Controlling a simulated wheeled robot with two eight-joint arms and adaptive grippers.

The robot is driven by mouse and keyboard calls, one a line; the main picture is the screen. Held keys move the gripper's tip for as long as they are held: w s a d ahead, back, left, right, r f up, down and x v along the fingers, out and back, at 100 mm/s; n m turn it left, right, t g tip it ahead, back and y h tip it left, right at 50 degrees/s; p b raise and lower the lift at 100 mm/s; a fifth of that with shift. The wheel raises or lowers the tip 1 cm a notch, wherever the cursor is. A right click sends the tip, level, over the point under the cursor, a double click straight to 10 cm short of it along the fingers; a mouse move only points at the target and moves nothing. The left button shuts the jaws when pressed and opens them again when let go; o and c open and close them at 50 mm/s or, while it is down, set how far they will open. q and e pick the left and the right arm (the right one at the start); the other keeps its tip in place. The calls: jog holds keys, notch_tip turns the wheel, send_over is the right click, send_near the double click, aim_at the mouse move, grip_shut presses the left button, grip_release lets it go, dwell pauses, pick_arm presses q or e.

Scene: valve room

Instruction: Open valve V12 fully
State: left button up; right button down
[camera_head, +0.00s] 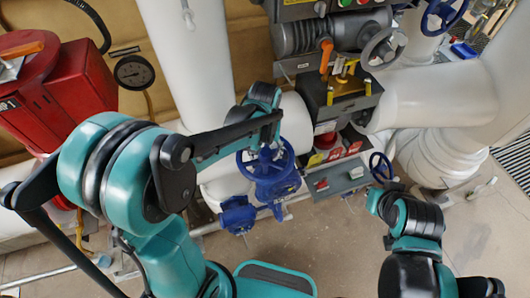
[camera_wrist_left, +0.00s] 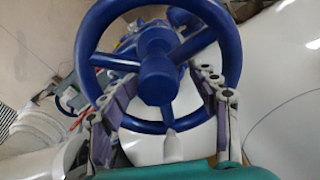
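A blue handwheel valve (camera_head: 267,163) stands at the middle of the head view; no V12 label is readable. Its wheel (camera_wrist_left: 157,127) fills the upper middle of the left wrist view, with a round hub and spokes. My left gripper (camera_wrist_left: 158,82) is open there, one finger on each side of the wheel's lower part; whether they touch the rim I cannot tell. In the head view my left gripper (camera_head: 262,138) is at the wheel, its fingers mostly hidden by the arm. My right gripper (camera_head: 376,202) is at the lower right; its fingers are not clear.
A small dark blue handwheel (camera_head: 381,167) is just above my right gripper. A grey handwheel (camera_head: 383,48) and another blue handwheel (camera_head: 444,14) are at the top right. White pipes (camera_head: 435,98) surround the valves. A red cabinet (camera_head: 78,88) is at the left.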

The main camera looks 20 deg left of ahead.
pick_arm(q)
jog(key=shift+d+r, duration=0.1)
notch_tip(320, 180, up, 7)
jog(key=p, duration=0.5)
jog(key=shift+f, duration=0.2)
